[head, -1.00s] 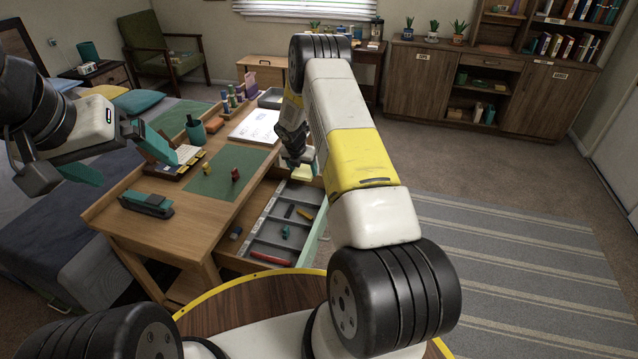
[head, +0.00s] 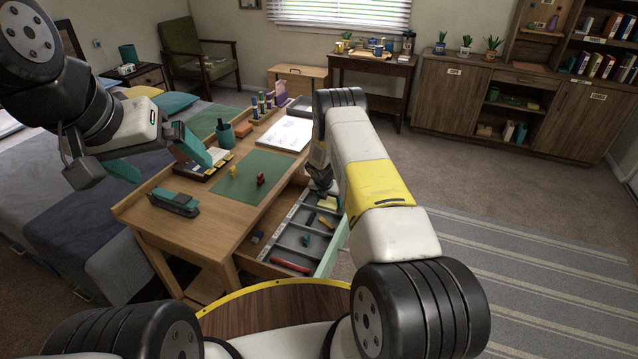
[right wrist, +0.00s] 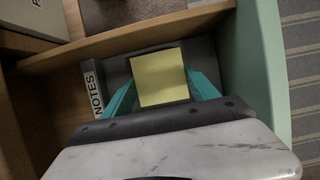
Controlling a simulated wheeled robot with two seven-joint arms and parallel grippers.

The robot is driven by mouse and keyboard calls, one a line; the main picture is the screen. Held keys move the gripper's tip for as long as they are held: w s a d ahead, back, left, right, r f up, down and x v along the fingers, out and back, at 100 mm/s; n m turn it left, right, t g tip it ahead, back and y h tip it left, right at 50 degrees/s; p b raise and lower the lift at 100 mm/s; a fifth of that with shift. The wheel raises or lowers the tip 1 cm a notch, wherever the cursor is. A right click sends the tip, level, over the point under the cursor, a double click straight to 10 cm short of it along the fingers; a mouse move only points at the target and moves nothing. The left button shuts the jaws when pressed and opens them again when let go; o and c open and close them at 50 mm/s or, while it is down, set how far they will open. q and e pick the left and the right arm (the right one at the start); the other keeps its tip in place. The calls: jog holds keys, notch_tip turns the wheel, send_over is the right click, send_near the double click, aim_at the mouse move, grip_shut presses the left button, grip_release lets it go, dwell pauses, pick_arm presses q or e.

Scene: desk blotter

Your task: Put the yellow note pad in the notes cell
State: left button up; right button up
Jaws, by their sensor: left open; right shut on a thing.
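The yellow note pad (right wrist: 160,77) is between the teal fingers of my right gripper (right wrist: 162,95), which is shut on it. In the right wrist view it is over the drawer cell beside the NOTES label (right wrist: 94,92). I cannot tell whether the pad touches the cell floor. In the head view the pad (head: 327,203) shows at the far end of the open drawer (head: 283,250), partly hidden by my right arm.
The drawer holds a red item (head: 290,266) and several small things in other cells. The green blotter (head: 262,173) carries a yellow and a red piece. A teal stapler (head: 174,203) lies at the desk's near left. The drawer's green wall (right wrist: 262,70) stands close right of the gripper.

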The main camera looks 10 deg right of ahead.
jog(key=shift+f, duration=0.1)
jog(key=o, duration=1.5)
jog(key=shift+o, duration=0.2)
jog(key=s+a+r+m+y, duration=0.1)
jog(key=s+r+m, duration=0.45)
jog(key=r, duration=0.85)
jog(key=s+a+r+m, duration=0.1)
jog(key=s+r+m, duration=0.4)
jog(key=r, duration=0.9)
jog(key=s+r+m+y, duration=0.1)
jog(key=s+r+m, duration=0.4)
jog(key=r, duration=0.9)
jog(key=s+a+r+m+y, duration=0.1)
jog(key=s+a+r+m, duration=0.1)
jog(key=s, duration=0.7)
jog(key=s+a+r+m+t+y, duration=0.1)
jog(key=s+r+m, duration=0.3)
jog(key=s, duration=0.5)
jog(key=s+a+r+m+t, duration=0.1)
jog(key=s+a+r+m, duration=0.2)
jog(key=s+m, duration=0.4)
jog(key=s, duration=0.3)
jog(key=shift+r+y, duration=0.4)
